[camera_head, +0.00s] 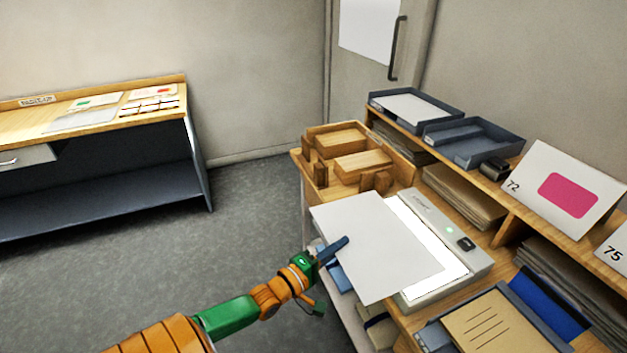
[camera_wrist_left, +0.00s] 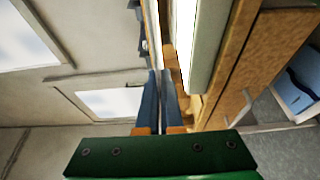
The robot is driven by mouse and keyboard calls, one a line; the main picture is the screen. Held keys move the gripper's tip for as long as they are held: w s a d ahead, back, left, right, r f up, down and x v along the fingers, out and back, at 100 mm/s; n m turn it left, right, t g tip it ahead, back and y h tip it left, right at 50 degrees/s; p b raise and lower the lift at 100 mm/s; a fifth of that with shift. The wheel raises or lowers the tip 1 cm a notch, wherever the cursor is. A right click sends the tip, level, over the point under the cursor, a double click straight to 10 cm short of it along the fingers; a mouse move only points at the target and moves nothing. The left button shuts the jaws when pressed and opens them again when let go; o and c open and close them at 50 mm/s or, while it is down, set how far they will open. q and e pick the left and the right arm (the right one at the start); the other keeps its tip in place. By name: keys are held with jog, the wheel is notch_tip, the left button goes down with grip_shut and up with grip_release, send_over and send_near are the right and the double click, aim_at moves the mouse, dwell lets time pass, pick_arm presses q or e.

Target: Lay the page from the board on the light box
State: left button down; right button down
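A blank white page (camera_head: 372,248) is held out flat, slightly tilted, over the left part of the light box (camera_head: 470,271). It hides much of the lit white panel, whose right strip shows. I cannot tell whether the page touches the box. My left gripper (camera_head: 334,249) has its blue fingers closed on the page's left edge. In the left wrist view, the fingers (camera_wrist_left: 160,95) are nearly together, with the thin page edge-on between them; the light box (camera_wrist_left: 208,45) is beside them. My right gripper is not in view. I cannot tell which thing is the board.
A wooden tray of blocks (camera_head: 350,160) stands behind the light box. A brown sheet with lines (camera_head: 503,325) lies in front. Grey trays (camera_head: 470,140) and cards numbered 72 (camera_head: 562,190) and 75 stand on the right shelf. A table (camera_head: 90,115) with papers is far left; floor between is clear.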

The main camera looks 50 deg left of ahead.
aim_at(353, 242)
pick_arm(q)
jog(key=w, duration=0.1)
jog(key=w+d, duration=0.1)
jog(key=w+b, duration=0.1)
jog(key=shift+w+d, duration=0.2)
jog(key=shift+d, duration=0.05)
jog(key=f+b, duration=0.2)
jog(key=f, duration=0.1)
jog(key=f+b, duration=0.1)
jog(key=b, duration=0.1)
jog(key=shift+w+d+f, duration=0.15)
jog(key=shift+w+f, duration=0.05)
jog(key=shift+w, duration=0.2)
jog(key=shift+s+f+b, duration=0.1)
jog(key=shift+f+b, duration=0.25)
jog(key=shift+b, duration=0.1)
jog(key=c, duration=1)
grip_release()
